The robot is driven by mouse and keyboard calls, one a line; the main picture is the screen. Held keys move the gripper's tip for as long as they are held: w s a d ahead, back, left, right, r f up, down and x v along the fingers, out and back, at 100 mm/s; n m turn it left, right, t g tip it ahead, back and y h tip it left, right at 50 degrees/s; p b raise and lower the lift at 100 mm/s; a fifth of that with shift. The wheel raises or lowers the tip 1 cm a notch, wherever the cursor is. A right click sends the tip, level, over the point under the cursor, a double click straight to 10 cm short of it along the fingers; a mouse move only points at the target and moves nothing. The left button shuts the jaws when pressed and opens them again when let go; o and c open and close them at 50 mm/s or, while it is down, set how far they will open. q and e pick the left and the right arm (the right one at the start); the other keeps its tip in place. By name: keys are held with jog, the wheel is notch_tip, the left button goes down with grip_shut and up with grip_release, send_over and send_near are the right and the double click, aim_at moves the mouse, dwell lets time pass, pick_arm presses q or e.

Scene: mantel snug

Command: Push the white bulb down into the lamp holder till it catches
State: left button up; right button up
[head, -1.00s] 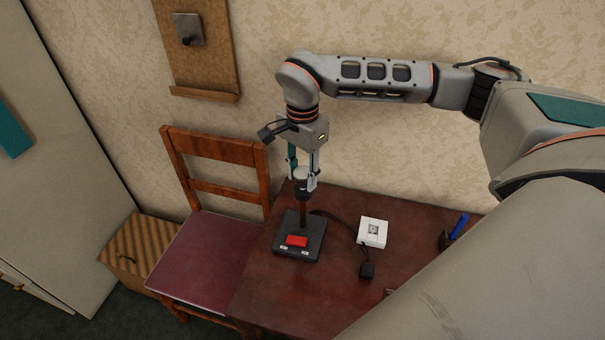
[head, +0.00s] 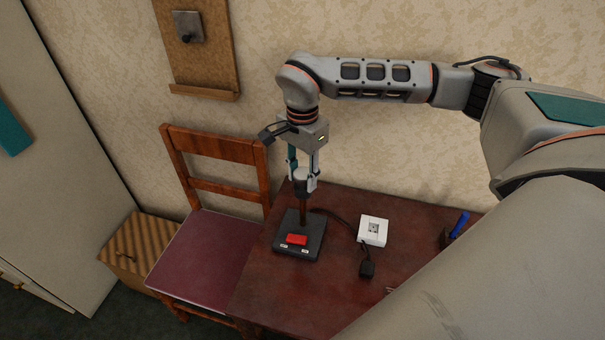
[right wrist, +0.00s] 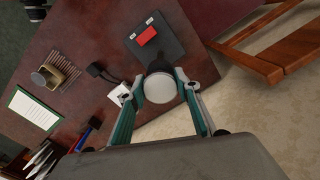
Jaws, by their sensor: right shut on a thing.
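The white bulb (right wrist: 160,88) shows as a pale disc between the fingers of my right gripper (right wrist: 164,90) in the right wrist view. In the head view my right gripper (head: 303,184) is shut on the bulb, right above the lamp holder (head: 303,192), a dark socket on a thin upright stem. The fingers hide most of the bulb, and I cannot tell how deep it sits in the holder. The lamp's dark square base (head: 312,245) has a red switch (head: 297,239) and stands on the table. My left gripper is not in view.
The dark red table (head: 270,290) bears a white socket box (head: 373,230) and a black plug (head: 367,269) on a cord right of the lamp. A blue-handled tool (head: 460,224) lies farther right. A wooden chair (head: 215,250) stands left of the table.

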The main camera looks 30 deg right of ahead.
jog(key=shift+f, duration=0.2)
jog(key=o, duration=1.1)
notch_tip(320, 180, up, 12)
jog(key=shift+r, duration=0.1)
